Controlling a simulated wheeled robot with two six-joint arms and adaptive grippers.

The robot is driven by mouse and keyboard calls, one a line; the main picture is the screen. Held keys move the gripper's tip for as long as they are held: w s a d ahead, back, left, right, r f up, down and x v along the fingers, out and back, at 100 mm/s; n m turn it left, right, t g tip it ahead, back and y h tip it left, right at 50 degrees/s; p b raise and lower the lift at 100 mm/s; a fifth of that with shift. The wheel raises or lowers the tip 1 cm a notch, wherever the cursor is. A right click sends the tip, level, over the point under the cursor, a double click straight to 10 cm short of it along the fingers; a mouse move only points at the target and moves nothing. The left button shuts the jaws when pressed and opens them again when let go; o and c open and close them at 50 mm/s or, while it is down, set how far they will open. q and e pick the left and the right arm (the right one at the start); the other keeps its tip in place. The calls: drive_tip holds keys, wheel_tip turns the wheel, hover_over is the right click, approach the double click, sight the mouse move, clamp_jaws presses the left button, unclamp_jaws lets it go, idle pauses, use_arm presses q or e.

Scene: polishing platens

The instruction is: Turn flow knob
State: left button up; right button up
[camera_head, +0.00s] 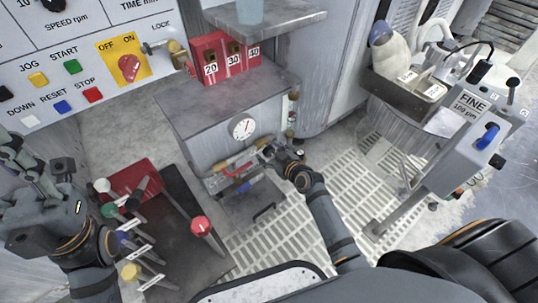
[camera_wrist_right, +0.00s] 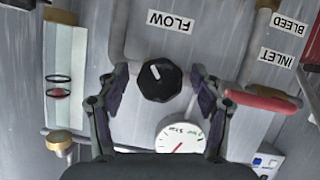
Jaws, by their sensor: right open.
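The flow knob (camera_wrist_right: 160,81) is black and many-sided with a white pointer mark, below an upside-down FLOW label (camera_wrist_right: 171,21) in the right wrist view. My right gripper (camera_wrist_right: 159,72) is open, with one finger on each side of the knob and visible gaps between. In the head view my right gripper (camera_head: 267,151) is at the front of the grey cabinet, beside the round gauge (camera_head: 243,127); the knob cannot be made out there. My left gripper (camera_head: 32,160) is at the left edge, away from the cabinet; its opening is unclear.
A red-handled inlet valve (camera_wrist_right: 262,101) is close to the right finger in the wrist view, and the gauge (camera_wrist_right: 181,137) sits below the knob. Colored-knob levers (camera_head: 201,226) stand at lower left.

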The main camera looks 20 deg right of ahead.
drive_tip(key=shift+w+a+f, duration=0.15)
drive_tip(key=shift+w, duration=0.25)
drive_tip(key=c, duration=1.2)
drive_tip(key=shift+m+g+y+b, duration=0.35)
drive_tip(key=shift+m+y, duration=0.35)
drive_tip(key=shift+m, duration=0.3)
drive_tip(key=shift+m+y+b, duration=0.55)
drive_tip(key=shift+m+y, duration=0.15)
drive_tip(key=shift+m, duration=0.3)
drive_tip(key=shift+g, duration=0.25)
